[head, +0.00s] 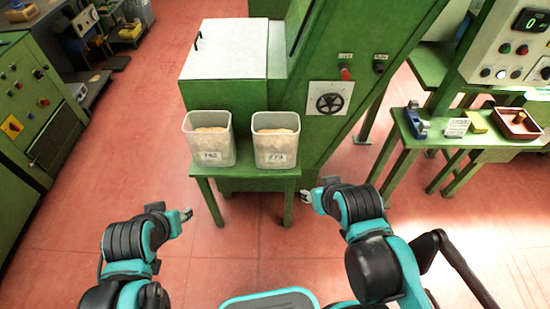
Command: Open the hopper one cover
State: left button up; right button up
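A white, flat cover (226,50) lies shut on top of a green hopper box (225,93) attached to the green machine. My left gripper (187,215) is low at the left, in front of the machine and well short of the cover. My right gripper (305,196) is low, just right of the small green stand. Both are small in view, so I cannot tell whether their fingers are apart. Nothing shows held in either one.
Two clear bins labelled 192 (209,139) and 273 (275,140) stand on a green stand (245,172) before the hopper. A handwheel (329,98) is on the machine's front. A green side bench (465,138) at right holds a red tray (517,123). Red floor is clear at left.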

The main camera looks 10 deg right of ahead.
aim_at(223, 48)
jog(key=i+l, duration=0.15)
jog(key=i, duration=0.35)
jog(key=i+l, duration=0.15)
jog(key=i, duration=0.4)
